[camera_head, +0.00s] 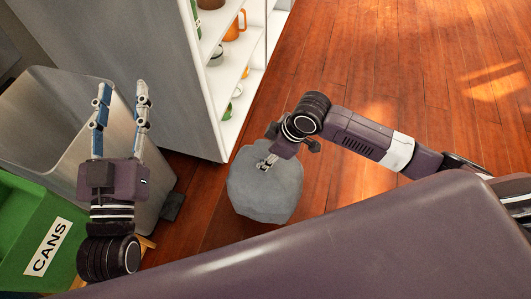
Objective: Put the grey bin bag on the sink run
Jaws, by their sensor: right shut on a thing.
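The grey bin bag (262,195) is a rounded, lumpy sack, seen in the head view in front of the white shelf unit. My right gripper (265,163) is shut on the top of the bag. I cannot tell whether the bag hangs clear of the floor or touches it. My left gripper (123,90) is open and empty, its fingers pointing up the picture in front of the tall metal bin. I cannot make out the sink run in this view.
An open, empty-looking metal bin (60,100) stands at left, beside a green crate (25,215) labelled CANS. The shelf unit (190,55) holds mugs and dishes. Wooden floor (420,60) is clear at upper right.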

